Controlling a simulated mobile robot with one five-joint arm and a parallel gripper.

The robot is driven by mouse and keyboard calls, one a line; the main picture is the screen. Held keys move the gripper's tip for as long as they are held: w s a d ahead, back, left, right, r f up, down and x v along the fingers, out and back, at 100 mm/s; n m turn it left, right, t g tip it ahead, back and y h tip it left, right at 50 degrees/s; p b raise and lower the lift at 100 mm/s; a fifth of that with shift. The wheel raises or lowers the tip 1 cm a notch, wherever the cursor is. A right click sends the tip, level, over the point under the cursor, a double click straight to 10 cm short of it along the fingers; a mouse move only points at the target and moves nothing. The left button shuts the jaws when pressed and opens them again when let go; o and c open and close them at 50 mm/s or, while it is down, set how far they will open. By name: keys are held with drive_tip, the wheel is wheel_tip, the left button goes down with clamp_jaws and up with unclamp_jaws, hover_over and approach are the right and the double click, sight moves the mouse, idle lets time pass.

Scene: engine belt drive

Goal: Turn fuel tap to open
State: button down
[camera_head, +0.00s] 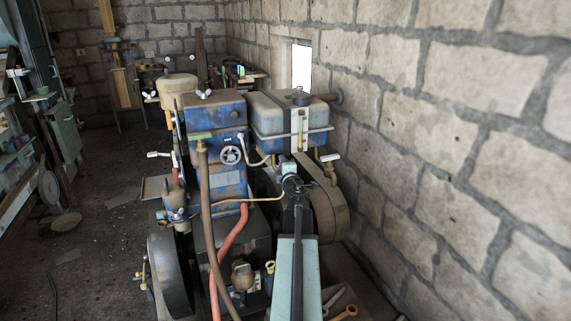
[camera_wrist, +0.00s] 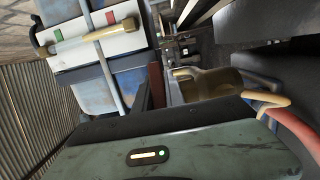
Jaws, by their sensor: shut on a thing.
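The blue fuel tank (camera_head: 278,112) with its pale sight-gauge strip (camera_head: 300,128) sits at the upper right of the engine. My gripper (camera_head: 291,181) is just below the tank, at the end of my arm. It is shut on a small part there, which looks like the fuel tap; the tap's body and lever are mostly hidden behind my gripper, so its angle cannot be told. In the wrist view the tank (camera_wrist: 85,88) and its sight gauge (camera_wrist: 95,38) appear sideways at the upper left.
The blue engine block (camera_head: 215,150) with a small handwheel (camera_head: 231,156) stands left of my gripper. A brown belt guard (camera_head: 325,205) is close on its right. A red hose (camera_head: 232,243) and thin pipes run nearby. The stone wall (camera_head: 430,150) bounds the right side.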

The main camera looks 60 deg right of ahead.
drive_tip(key=n+t+y, duration=0.2)
drive_tip(key=y, duration=0.1)
drive_tip(key=n+t+y, duration=0.1)
drive_tip(key=shift+w+a+n+y, duration=0.2)
drive_tip(key=shift+w+n+y, duration=0.05)
drive_tip(key=shift+n+y, duration=0.15)
drive_tip(key=n+y, duration=0.1)
drive_tip(key=n+t+y, duration=0.1)
drive_tip(key=t+y, duration=0.1)
drive_tip(key=y, duration=0.1)
drive_tip(key=shift+w+a+n, duration=0.15)
drive_tip(key=shift+a+n, duration=0.15)
drive_tip(key=shift+n, duration=0.1)
drive_tip(key=n+y, duration=0.1)
drive_tip(key=y, duration=0.1)
drive_tip(key=a+n+y, duration=0.1)
drive_tip(key=y, duration=0.1)
drive_tip(key=shift+w+n+y, duration=0.1)
drive_tip(key=shift+n+y, duration=0.2)
drive_tip(key=shift+n, duration=0.1)
drive_tip(key=shift+a+f+n+y, duration=0.1)
drive_tip(key=shift+a+n+y, duration=0.15)
drive_tip(key=shift+n+y, duration=0.65)
drive_tip(key=shift+a+y, duration=0.15)
drive_tip(key=shift+y, duration=0.35)
drive_tip(key=c, duration=1.4)
unclamp_jaws()
